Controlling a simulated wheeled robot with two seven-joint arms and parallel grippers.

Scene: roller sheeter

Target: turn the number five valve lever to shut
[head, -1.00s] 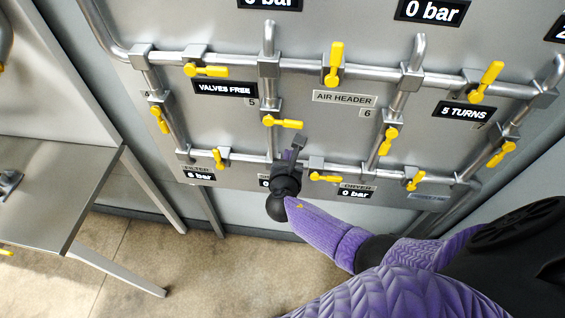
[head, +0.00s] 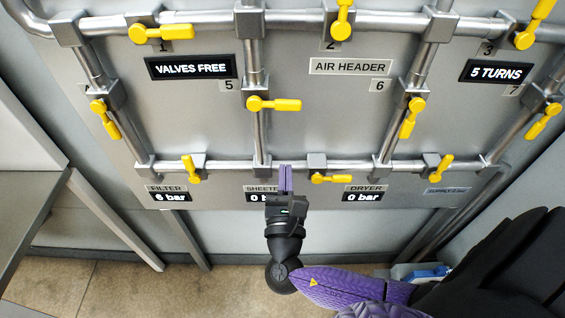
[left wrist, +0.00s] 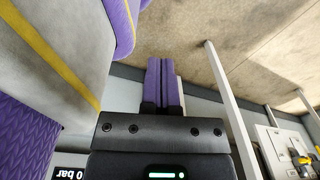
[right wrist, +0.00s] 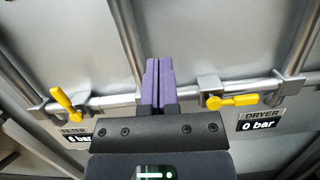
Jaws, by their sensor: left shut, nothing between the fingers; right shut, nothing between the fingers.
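The number five valve lever (head: 273,104) is yellow. It sits on a vertical pipe beside the tag "5" (head: 229,85) and points right, crosswise to that pipe. My right gripper (head: 286,178) is shut and empty, its purple fingers pointing up the panel below the lever and apart from it. In the right wrist view its fingers (right wrist: 158,82) appear in front of the lower horizontal pipe, between two yellow levers; lever five cannot be made out there. My left gripper (left wrist: 165,82) is shut and empty in the left wrist view, with floor behind it, and is outside the head view.
Pipes (head: 259,140) stand out from the grey panel. A grey table (head: 30,215) is at left.

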